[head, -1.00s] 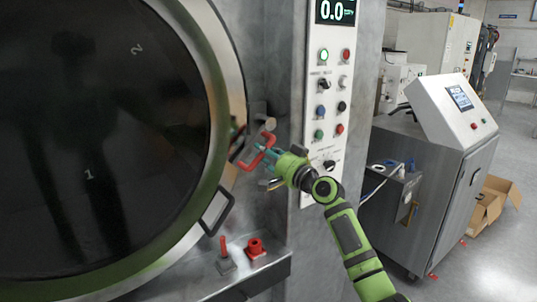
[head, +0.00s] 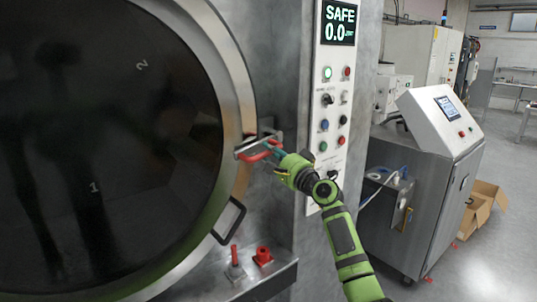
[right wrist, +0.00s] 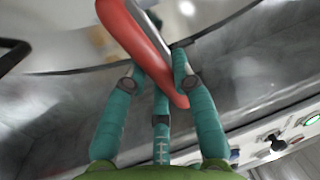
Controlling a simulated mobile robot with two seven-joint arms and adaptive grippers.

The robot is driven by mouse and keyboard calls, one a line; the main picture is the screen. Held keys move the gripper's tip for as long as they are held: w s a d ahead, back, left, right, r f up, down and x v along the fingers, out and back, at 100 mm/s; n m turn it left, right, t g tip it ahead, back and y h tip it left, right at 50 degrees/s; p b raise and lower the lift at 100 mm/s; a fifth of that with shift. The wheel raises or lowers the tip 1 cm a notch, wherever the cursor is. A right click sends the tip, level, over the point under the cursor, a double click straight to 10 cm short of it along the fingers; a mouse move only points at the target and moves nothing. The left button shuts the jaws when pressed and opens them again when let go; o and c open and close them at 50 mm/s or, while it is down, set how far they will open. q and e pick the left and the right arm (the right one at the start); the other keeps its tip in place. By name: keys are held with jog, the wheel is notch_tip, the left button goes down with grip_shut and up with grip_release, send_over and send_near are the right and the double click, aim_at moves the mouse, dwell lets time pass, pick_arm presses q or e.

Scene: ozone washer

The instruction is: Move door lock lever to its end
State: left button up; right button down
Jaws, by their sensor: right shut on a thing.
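The door lock lever, with a red grip (head: 256,157), sits at the right rim of the large round door (head: 110,150). It lies close to level, beside a metal latch block at the rim. My right gripper (head: 274,151) reaches it from the right and is shut on its red grip. In the right wrist view the red lever (right wrist: 140,40) runs diagonally between the teal fingers (right wrist: 163,75), its end showing just past them. The fingers hide part of the grip in the head view. My left gripper is not in view.
A black door handle (head: 229,221) is below the lever. A ledge carries a red-topped switch (head: 235,262) and a red knob (head: 263,257). A button panel (head: 333,115) with a "SAFE" display stands to the right, close to my right arm.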

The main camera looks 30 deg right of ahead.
jog(key=shift+r, duration=0.2)
jog(key=c, duration=1)
grip_release()
jog(key=shift+f, duration=0.1)
jog(key=v, duration=1.2)
